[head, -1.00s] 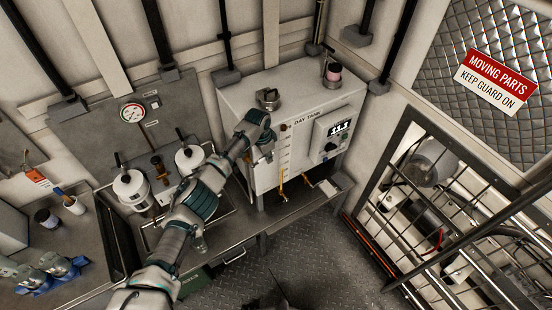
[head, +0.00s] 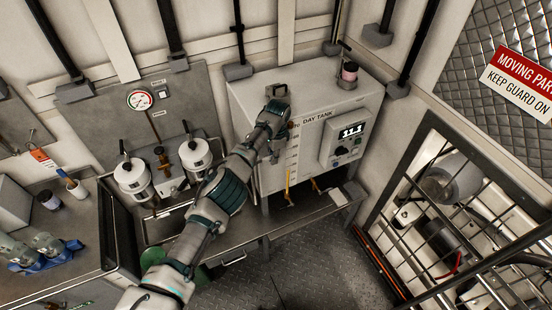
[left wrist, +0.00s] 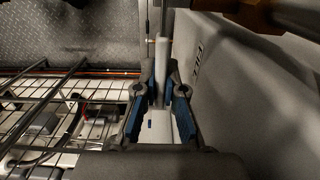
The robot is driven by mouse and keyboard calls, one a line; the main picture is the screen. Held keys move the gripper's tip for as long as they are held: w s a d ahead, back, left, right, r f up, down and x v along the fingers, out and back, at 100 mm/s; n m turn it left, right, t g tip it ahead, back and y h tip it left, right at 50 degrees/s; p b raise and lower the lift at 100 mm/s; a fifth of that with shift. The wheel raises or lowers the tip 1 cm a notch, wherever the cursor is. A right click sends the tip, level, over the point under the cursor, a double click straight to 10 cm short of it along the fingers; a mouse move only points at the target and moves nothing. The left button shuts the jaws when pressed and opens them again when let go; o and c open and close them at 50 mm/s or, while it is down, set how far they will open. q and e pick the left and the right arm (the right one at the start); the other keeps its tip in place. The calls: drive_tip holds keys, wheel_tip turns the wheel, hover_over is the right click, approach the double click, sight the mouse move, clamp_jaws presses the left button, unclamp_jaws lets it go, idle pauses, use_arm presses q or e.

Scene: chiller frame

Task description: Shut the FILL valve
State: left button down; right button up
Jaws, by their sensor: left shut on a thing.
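The white day tank (head: 263,95) stands at the back wall, with a FILL label (left wrist: 197,60) on its face in the left wrist view. My left gripper (left wrist: 156,88) is shut on a slim pale bar, which looks like the FILL valve handle (left wrist: 162,58); it runs upright between the blue-padded fingers. A brass-coloured fitting (left wrist: 248,12) shows beside it at the upper right. In the head view, my left gripper (head: 272,153) is at the tank's left front, and my wrist hides the handle. My right gripper is not in view.
Two white filter canisters (head: 131,177) stand left of my arm. A barred guard (head: 445,205) stands at the right. Patterned floor (head: 330,265) is clear in front.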

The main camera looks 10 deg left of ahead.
use_arm(q)
drive_tip(key=shift+s+a+f, duration=0.2)
drive_tip(key=shift+a+f, duration=0.05)
drive_tip(key=shift+f, duration=0.15)
drive_tip(key=c, duration=1.4)
unclamp_jaws()
drive_tip(key=shift+d, duration=0.1)
drive_tip(key=shift+o, duration=0.8)
drive_tip(key=shift+w, duration=0.1)
drive_tip(key=shift+w+r, duration=0.1)
drive_tip(key=shift+r, duration=0.1)
drive_tip(key=shift+r, duration=0.3)
wheel_tip(320, 180, up, 8)
drive_tip(key=shift+w+f, duration=0.15)
drive_tip(key=shift+d+r, duration=0.15)
drive_tip(key=shift+r, duration=0.55)
